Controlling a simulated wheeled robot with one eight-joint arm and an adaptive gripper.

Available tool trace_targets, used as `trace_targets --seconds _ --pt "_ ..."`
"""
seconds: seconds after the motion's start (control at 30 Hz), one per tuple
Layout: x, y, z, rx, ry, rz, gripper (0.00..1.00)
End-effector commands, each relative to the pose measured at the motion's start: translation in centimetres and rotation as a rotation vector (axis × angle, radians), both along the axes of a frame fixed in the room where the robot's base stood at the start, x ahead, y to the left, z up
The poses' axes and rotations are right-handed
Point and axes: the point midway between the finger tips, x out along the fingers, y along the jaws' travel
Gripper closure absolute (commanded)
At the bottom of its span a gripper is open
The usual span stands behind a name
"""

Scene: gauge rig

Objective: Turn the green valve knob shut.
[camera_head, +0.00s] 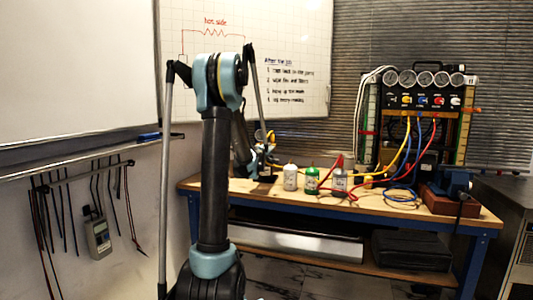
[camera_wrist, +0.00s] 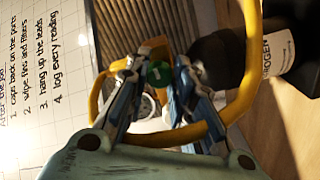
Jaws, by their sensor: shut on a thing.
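The green valve knob (camera_wrist: 158,73) shows in the middle of the wrist view, between the two fingers of my gripper (camera_wrist: 155,77). My gripper is shut on it, with one finger on each side. In the head view my gripper (camera_head: 266,148) is small, above the left part of the workbench, and the knob cannot be made out there. The knob's turn angle cannot be read.
A yellow hose (camera_wrist: 246,62) loops around my fingers in the wrist view. A dark labelled cylinder (camera_wrist: 225,52) stands close on the right. On the workbench (camera_head: 235,187) are several bottles (camera_head: 312,181), loose cables and a gauge panel (camera_head: 425,90).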

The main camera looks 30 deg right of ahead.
Motion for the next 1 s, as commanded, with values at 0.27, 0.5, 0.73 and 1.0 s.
trace_targets --seconds 0.27,0.5,0.73,1.0 --pt "-0.02 0.13 -0.13 0.109 -0.121 0.001 1.00" --pt "0.02 0.14 -0.13 0.154 -0.171 0.002 1.00" --pt "0.03 0.13 -0.14 0.166 -0.183 0.002 1.00" --pt "0.03 0.14 -0.15 0.166 -0.183 0.002 1.00"
